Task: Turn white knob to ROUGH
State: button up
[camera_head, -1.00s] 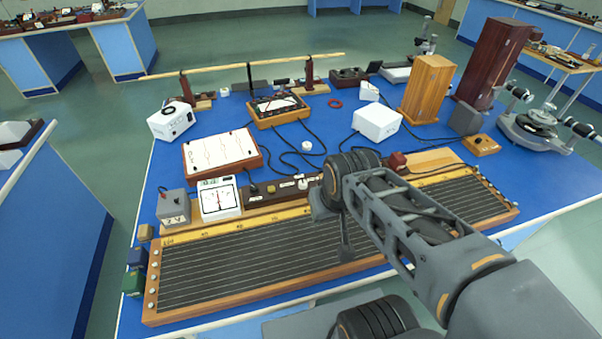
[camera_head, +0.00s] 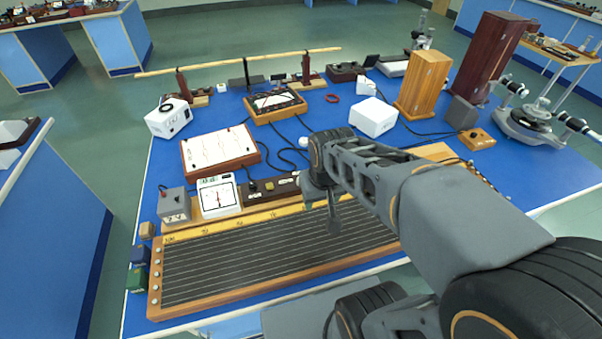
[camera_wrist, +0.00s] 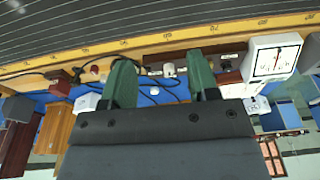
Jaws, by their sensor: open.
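The white knob (camera_wrist: 168,70) sits on a long dark wooden control strip (camera_wrist: 196,52). In the wrist view, which is turned upside down, it lies between the two green fingers of my gripper (camera_wrist: 159,60). The fingers are wide apart and empty, and I cannot tell whether they touch the knob. In the head view my gripper (camera_head: 330,205) hangs over the right part of the dark strip (camera_head: 270,189) and hides much of it. The ROUGH mark and the knob's setting cannot be read.
The long wired board (camera_head: 250,265) lies in front of the strip. A white meter (camera_head: 218,196) and a grey box (camera_head: 174,206) stand left. Black cables (camera_head: 270,160) run behind the strip. A white box (camera_head: 373,117) and wooden cabinet (camera_head: 424,85) stand behind my arm.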

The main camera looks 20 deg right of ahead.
jog(key=w+r+m+g+p, duration=0.2)
jog(key=w+p, duration=0.1)
jog(key=w, duration=1.4)
jog(key=shift+m, duration=0.3)
notch_tip(320, 180, down, 13)
jog(key=shift+d+f+p, duration=0.1)
jog(key=shift+f+p, duration=0.1)
jog(key=shift+p, duration=0.65)
jog(key=shift+c, duration=0.2)
